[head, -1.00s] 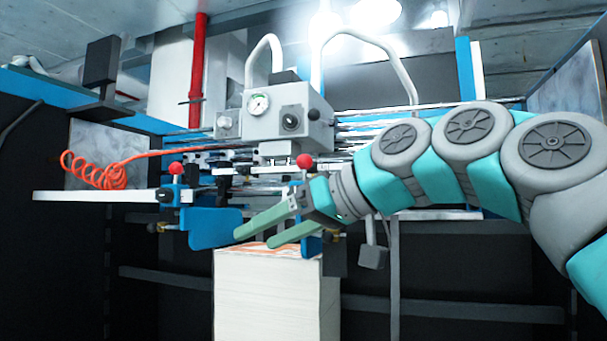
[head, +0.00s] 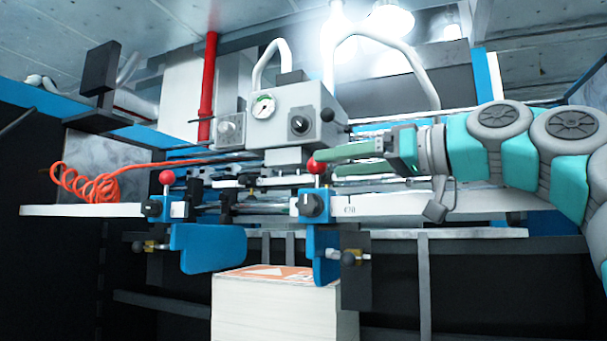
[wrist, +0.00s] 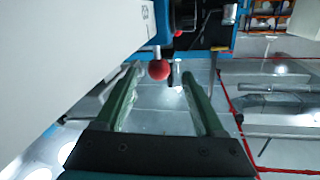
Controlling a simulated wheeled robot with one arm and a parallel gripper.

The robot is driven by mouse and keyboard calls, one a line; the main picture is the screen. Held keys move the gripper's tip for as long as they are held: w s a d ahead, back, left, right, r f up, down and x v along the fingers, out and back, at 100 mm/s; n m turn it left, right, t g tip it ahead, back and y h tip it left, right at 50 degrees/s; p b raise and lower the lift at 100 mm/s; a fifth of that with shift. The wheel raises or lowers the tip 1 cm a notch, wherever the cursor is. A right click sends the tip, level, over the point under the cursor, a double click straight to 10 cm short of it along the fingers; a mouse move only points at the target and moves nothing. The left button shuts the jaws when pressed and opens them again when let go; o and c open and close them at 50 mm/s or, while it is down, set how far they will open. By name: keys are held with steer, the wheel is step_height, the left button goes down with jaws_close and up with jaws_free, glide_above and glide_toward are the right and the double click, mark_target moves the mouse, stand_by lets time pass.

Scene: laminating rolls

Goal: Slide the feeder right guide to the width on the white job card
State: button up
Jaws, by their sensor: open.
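The feeder right guide is a blue plate (head: 326,262) hanging from a blue carriage with a black knob (head: 313,205) and a red ball (head: 317,166) on top. My gripper (head: 329,161) is open, its green fingers pointing left at the red ball's height. In the wrist view the red ball (wrist: 159,70) appears between the open fingertips (wrist: 163,75); I cannot tell whether they touch it. The left guide (head: 208,249) is a similar blue plate with its own red ball (head: 167,177). I cannot make out a white job card.
A white rail (head: 400,204) with small printed marks runs behind the guides. A paper stack (head: 275,310) stands below them. A grey gauge box (head: 290,115) sits above. An orange coiled hose (head: 95,185) lies at left.

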steer(key=shift+w+a, duration=0.15)
steer(key=shift+w, duration=0.15)
steer(key=x, duration=0.7)
steer(key=shift+a, duration=0.2)
jaws_close()
stand_by(1.1)
